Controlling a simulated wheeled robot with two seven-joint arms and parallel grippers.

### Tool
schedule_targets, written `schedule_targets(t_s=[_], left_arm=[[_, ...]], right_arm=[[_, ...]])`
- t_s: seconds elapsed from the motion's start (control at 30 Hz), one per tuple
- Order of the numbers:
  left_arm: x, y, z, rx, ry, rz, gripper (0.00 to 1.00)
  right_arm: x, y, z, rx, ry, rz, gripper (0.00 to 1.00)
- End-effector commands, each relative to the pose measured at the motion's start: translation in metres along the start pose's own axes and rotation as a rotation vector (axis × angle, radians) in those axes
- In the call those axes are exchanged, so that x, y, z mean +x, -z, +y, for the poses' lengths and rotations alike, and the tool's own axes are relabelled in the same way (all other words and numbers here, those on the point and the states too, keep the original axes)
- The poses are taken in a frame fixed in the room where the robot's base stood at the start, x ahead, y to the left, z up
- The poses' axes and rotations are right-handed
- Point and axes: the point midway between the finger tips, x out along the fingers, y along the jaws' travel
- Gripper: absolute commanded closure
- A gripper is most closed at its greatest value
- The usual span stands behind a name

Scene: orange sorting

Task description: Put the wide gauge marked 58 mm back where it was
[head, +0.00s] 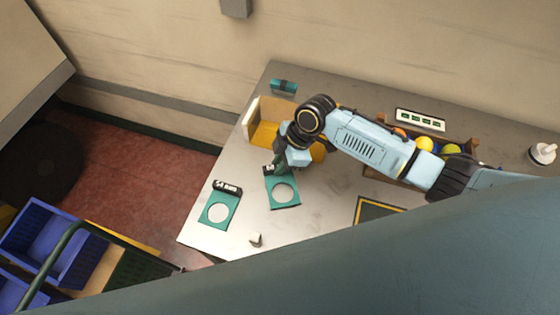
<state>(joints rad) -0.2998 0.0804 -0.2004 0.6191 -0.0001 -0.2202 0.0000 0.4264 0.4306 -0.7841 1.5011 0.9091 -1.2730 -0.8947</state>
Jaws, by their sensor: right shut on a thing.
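A teal gauge (271,194) with a round hole lies at or just above the grey table. My right gripper (278,168) is shut on its far end, and the gripper hides most of its dark label, so I cannot read the size. I cannot tell whether this gauge touches the table. A second teal gauge (209,213) with a round hole lies to its left near the table's edge. Its black label seems to read 54 mm. My left gripper is not in view.
A yellow bin (263,133) stands behind my right gripper, with a small teal object (284,86) beyond it. A wooden crate (472,145) holds oranges and other fruit. A yellow-bordered dark mat (372,211) and a small whitish object (256,239) lie nearer. Blue crates (40,240) stand left.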

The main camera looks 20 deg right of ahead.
Motion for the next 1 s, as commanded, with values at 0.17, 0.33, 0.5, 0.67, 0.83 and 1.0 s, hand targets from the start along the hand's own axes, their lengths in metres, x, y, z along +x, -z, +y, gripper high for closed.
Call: schedule_targets(t_s=[0.17, 0.33, 0.5, 0.67, 0.83, 1.0], left_arm=[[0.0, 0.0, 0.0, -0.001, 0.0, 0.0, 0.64], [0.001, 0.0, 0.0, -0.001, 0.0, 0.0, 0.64], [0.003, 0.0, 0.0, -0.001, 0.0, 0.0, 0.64], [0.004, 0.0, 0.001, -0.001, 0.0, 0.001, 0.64], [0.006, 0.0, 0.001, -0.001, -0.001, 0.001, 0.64], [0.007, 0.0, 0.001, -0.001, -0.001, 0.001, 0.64]], right_arm=[[0.0, 0.0, 0.0, 0.0, 0.0, 0.0, 1.0], [0.001, 0.0, 0.0, 0.0, 0.0, 0.0, 1.0], [0.003, -0.001, 0.0, 0.0, 0.0, 0.0, 1.0], [0.006, -0.002, 0.0, 0.0, 0.0, 0.0, 1.0], [0.008, -0.003, 0.0, 0.0, 0.0, 0.0, 1.0], [0.01, -0.004, 0.0, 0.0, 0.0, 0.0, 1.0]])
